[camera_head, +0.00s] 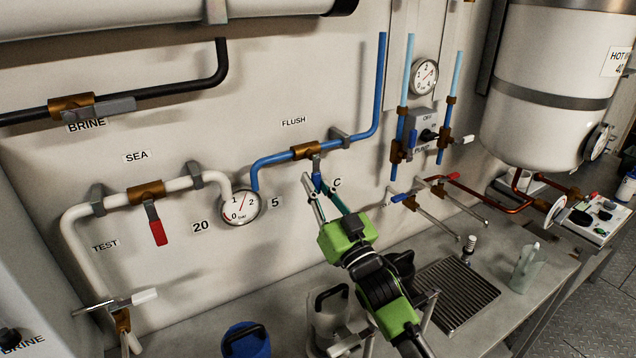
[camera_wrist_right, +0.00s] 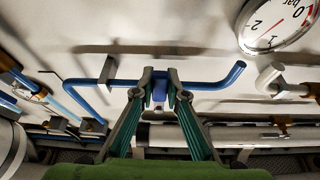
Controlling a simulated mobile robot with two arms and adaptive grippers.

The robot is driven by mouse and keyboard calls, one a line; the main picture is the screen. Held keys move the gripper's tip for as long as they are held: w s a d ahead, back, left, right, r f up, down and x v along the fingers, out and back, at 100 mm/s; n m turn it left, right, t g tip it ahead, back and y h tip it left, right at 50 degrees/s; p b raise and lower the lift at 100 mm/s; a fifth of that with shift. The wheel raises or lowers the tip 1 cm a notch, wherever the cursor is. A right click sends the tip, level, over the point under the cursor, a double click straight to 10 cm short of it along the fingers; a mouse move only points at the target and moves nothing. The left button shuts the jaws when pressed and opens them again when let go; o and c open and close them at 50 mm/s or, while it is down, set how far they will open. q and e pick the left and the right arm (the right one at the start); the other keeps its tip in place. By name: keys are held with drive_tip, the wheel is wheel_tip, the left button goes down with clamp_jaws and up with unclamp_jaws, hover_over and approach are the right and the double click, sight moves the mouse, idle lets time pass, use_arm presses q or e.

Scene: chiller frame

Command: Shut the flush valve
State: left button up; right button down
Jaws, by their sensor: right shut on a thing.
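The flush valve is a brass body (camera_head: 305,151) on the blue pipe below the FLUSH label on the wall. Its short blue lever (camera_head: 317,179) hangs down from the body, across the line of the pipe. My right gripper (camera_head: 319,187) reaches up from below with its fingers on either side of the lever and is shut on it. In the right wrist view the fingertips (camera_wrist_right: 160,80) close around the blue lever (camera_wrist_right: 159,92), and the tips hide part of the valve. My left gripper is not in view.
A round gauge (camera_head: 239,207) sits left of the flush valve. The sea valve's red lever (camera_head: 156,226) hangs further left. Pump pipes and taps are to the right. A blue container (camera_head: 246,340) and a clear jug (camera_head: 330,312) stand on the bench below, near my right arm.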

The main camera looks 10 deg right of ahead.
drive_tip(key=shift+a, duration=0.2)
idle(0.3)
drive_tip(key=c, duration=2)
unclamp_jaws()
drive_tip(key=shift+c, duration=0.2)
drive_tip(key=shift+o, duration=0.3)
drive_tip(key=shift+a, duration=0.15)
